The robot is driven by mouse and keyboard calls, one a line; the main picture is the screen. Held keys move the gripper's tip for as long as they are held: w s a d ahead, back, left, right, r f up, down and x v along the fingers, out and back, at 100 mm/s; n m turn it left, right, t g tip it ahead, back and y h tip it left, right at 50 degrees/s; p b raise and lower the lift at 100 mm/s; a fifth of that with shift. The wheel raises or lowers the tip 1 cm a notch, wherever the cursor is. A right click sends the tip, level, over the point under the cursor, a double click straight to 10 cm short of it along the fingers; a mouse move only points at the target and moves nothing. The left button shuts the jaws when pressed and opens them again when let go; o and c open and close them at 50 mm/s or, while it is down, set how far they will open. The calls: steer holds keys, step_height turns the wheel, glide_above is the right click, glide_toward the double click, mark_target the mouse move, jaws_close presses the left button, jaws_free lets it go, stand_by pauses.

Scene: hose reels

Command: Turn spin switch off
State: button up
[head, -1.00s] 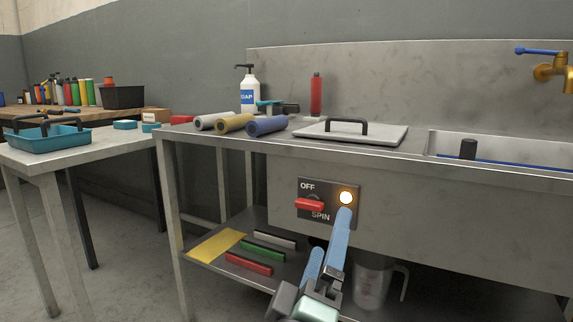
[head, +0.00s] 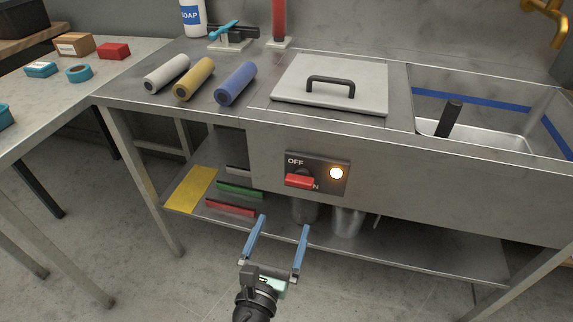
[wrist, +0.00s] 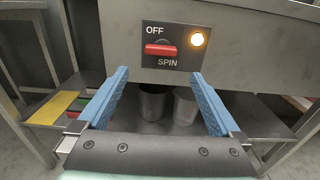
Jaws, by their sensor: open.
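The spin switch is a red handle (head: 299,181) on a dark panel (head: 341,184) on the front of the steel bench. The panel bears the labels OFF and SPIN, and its round lamp (head: 336,173) glows yellow-white. In the wrist view the red handle (wrist: 161,50) lies level, between OFF above and SPIN below. My gripper (head: 284,226) is open and empty, its blue fingers spread wide. It is below and in front of the panel, apart from the handle. In the wrist view the handle shows above and between the fingertips (wrist: 160,75).
Metal pitchers (head: 347,219) and colored bars stand or lie on the lower shelf (head: 420,252) behind my gripper. The bench top holds rolls (head: 236,83), a lidded plate (head: 374,85) and a sink (head: 556,140). The floor in front is clear.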

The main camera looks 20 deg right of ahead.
mark_target(298, 185)
steer(key=b+x, duration=0.3)
steer(key=x, duration=0.9)
steer(key=shift+w+d, duration=0.25)
steer(key=shift+d, duration=0.05)
steer(key=c, duration=1.2)
steer(key=shift+o, duration=0.2)
